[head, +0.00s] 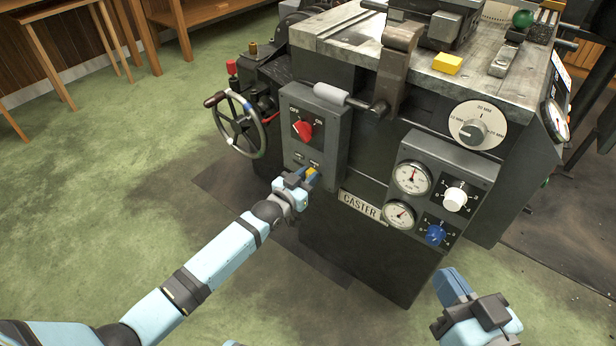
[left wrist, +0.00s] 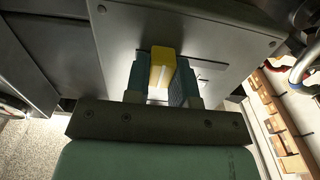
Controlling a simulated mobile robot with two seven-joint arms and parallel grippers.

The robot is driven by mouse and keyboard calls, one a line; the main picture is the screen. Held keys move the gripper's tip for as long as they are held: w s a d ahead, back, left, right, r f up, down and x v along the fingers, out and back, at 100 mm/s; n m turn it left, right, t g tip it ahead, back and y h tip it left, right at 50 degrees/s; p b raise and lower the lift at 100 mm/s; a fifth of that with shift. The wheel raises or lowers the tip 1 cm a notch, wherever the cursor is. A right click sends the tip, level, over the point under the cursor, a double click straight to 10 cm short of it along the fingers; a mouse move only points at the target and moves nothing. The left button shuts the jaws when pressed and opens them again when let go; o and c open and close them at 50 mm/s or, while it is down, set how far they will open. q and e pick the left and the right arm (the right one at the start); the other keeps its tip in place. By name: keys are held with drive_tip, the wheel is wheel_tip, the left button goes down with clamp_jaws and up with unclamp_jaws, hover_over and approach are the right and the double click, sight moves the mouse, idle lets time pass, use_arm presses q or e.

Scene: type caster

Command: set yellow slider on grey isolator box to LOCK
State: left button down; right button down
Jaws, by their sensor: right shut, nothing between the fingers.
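The grey isolator box (head: 330,150) is on the front left of the caster machine, with a red OFF/ON knob on its face. The yellow slider (head: 312,171) is low on the box, under small labels too blurred to read, so I cannot tell its setting. My left gripper (head: 303,177) is at the slider. In the left wrist view, the yellow slider (left wrist: 162,68) stands between the two dark fingers, which flank it closely with no clear gap; they look shut on it. My right gripper (head: 455,285) is shut and empty at the lower right, away from the box.
A handwheel (head: 238,124) is left of the box, and a grey-handled lever (head: 333,95) sticks out above it. A gauge panel (head: 408,152) with white and blue knobs is to the right. A yellow block (head: 447,64) lies on top. Green floor is clear at left.

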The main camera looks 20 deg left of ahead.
sight(299, 162)
use_arm(q)
drive_tip(key=a, duration=0.1)
drive_tip(key=w+a+p, duration=0.1)
drive_tip(key=a, duration=0.3)
drive_tip(key=shift+w, duration=0.4)
drive_tip(key=shift+a, duration=0.1)
drive_tip(key=c, duration=1)
unclamp_jaws()
drive_tip(key=shift+a, duration=0.1)
drive_tip(key=shift+o, duration=0.2)
use_arm(e)
drive_tip(key=shift+s+a+r+m, duration=0.2)
drive_tip(key=shift+r+m, duration=0.1)
drive_tip(key=shift+r, duration=0.1)
drive_tip(key=shift+d+r, duration=0.1)
use_arm(q)
drive_tip(key=shift+s+p, duration=0.45)
drive_tip(key=p+v, duration=0.4)
drive_tip(key=v, duration=0.8)
drive_tip(key=shift+s+a, duration=0.25)
drive_tip(key=shift+s, duration=0.1)
use_arm(e)
wheel_tip(299, 162, up, 7)
drive_tip(key=t, duration=0.3)
drive_tip(key=shift+d+m, duration=0.3)
drive_tip(key=shift+m, duration=0.1)
